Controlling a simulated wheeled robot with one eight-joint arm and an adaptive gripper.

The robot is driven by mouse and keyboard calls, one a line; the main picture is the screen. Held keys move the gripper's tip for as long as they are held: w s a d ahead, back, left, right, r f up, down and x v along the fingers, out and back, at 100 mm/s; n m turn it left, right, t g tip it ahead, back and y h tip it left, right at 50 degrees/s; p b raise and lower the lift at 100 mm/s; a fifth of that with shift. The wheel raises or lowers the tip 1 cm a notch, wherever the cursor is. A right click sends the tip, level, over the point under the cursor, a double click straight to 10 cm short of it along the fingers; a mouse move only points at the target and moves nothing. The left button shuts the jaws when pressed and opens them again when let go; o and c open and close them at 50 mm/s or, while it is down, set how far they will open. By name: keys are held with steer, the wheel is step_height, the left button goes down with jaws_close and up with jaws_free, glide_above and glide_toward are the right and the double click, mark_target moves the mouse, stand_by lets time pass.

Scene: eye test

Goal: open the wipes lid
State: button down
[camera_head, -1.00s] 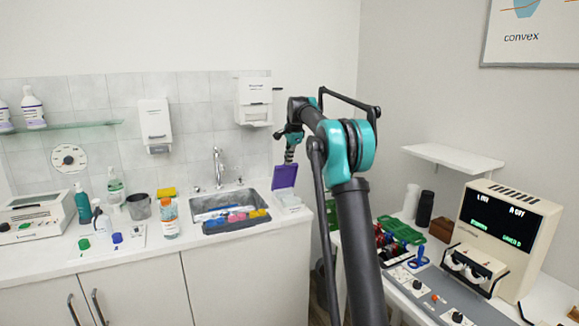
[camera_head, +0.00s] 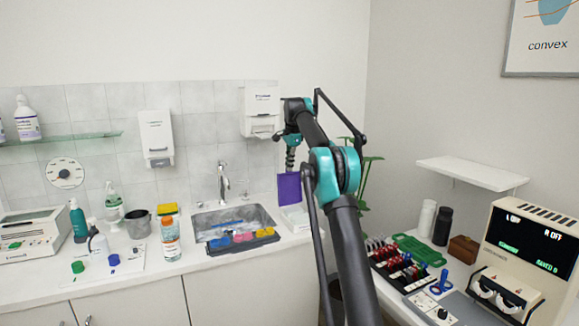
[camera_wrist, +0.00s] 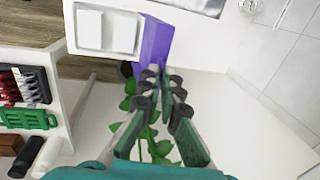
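The wipes box (camera_head: 298,219) is white and sits at the right end of the counter, partly hidden by my arm. Its purple lid (camera_head: 289,189) stands up from the box, raised. In the wrist view the top of the wipes box (camera_wrist: 106,32) is uncovered, with two pale panels showing, and the purple lid (camera_wrist: 155,40) stands along its right side. My gripper (camera_wrist: 163,76) is at the lid's free edge, with a narrow gap between its fingers. Contact with the lid cannot be told. In the head view my gripper (camera_head: 289,168) is just above the lid.
The sink (camera_head: 235,219) with a dark tray of coloured items (camera_head: 243,240) is left of the box. A dispenser (camera_head: 260,111) hangs on the wall close to my wrist. A green plant (camera_wrist: 150,130) shows beneath my fingers. A side table with equipment (camera_head: 520,262) stands right.

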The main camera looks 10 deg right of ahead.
steer(key=shift+w+a, duration=0.15)
steer(key=c, duration=1.8)
jaws_free()
steer(key=shift+o, duration=0.2)
